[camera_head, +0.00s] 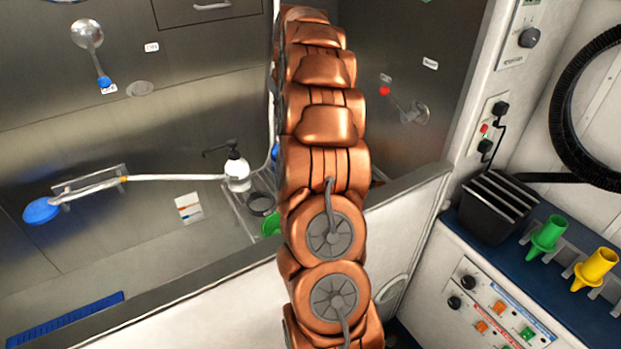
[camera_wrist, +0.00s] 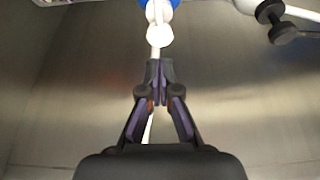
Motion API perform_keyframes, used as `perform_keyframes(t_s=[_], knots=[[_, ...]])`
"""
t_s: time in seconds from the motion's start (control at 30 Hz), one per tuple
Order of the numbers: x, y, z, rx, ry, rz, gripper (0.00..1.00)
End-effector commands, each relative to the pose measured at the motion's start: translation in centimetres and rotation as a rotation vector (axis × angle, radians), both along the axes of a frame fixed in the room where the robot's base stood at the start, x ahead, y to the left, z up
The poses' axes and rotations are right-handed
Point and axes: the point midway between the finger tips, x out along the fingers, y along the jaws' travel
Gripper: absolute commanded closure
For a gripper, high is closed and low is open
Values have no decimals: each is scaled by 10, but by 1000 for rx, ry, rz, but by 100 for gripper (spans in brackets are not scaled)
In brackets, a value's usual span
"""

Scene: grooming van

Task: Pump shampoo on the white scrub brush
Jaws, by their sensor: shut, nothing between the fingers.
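A white bottle with a black pump head (camera_head: 237,168) stands upright in the tub, just left of my copper arm in the head view. I cannot pick out a white scrub brush with certainty in either view. My gripper (camera_wrist: 160,68) shows in the wrist view with its fingertips together and nothing between them. Just beyond the tips is a white rounded piece on a pale stem (camera_wrist: 159,35), with blue at the top edge. I cannot tell what it is, or whether the tips touch it. My arm hides the gripper in the head view.
A metal rack (camera_head: 237,215) beside the bottle holds a dark round cup (camera_head: 262,204) and a green item (camera_head: 270,224). The tub's front wall (camera_head: 420,205) is an edge. A dark knobbed part (camera_wrist: 272,18) shows upper right.

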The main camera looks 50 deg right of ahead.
Motion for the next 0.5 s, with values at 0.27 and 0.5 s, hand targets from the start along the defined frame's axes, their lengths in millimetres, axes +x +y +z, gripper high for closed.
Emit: perform_keyframes(t_s=[0.27,0.5], knots=[[0,0,24,0,0,0,100],[0,0,43,1,0,0,100]])
